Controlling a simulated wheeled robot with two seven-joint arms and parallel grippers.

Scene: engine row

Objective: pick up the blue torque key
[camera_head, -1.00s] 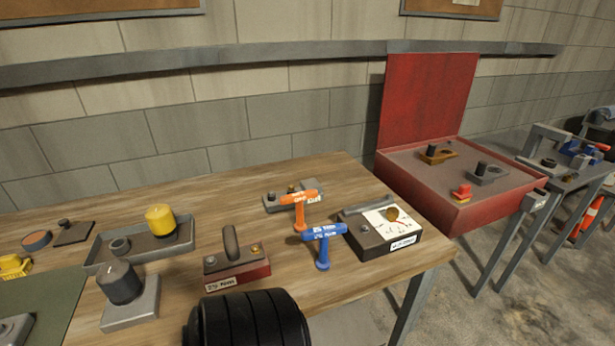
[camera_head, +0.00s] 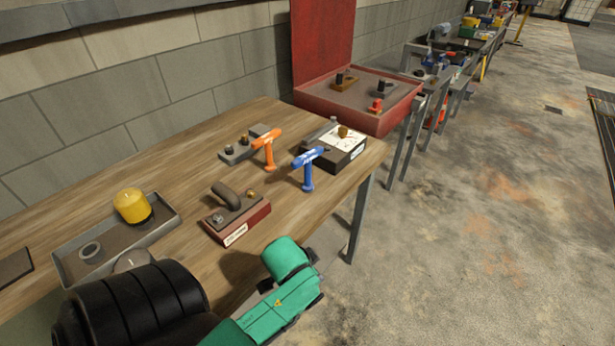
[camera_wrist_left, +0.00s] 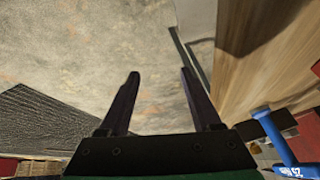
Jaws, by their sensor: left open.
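The blue torque key (camera_head: 308,168) stands upright on the wooden table (camera_head: 190,165) near its right edge, with its T-shaped handle on top. It also shows at the lower right of the left wrist view (camera_wrist_left: 280,140), partly cut off by the frame. An orange torque key (camera_head: 267,150) stands behind it, to the left. My left gripper (camera_wrist_left: 160,73) is open and empty, with both dark fingers apart in the left wrist view. In the head view my black and green left arm reaches in at the table's front edge, short of the blue key. My right gripper is not in view.
A red block with a grey handle (camera_head: 238,218) sits left of the blue key. A meter box (camera_head: 345,158) is close behind it to the right. A grey tray (camera_head: 165,232) holds a yellow cylinder (camera_head: 132,206). An open red case (camera_head: 350,112) stands beyond. The floor at right is clear.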

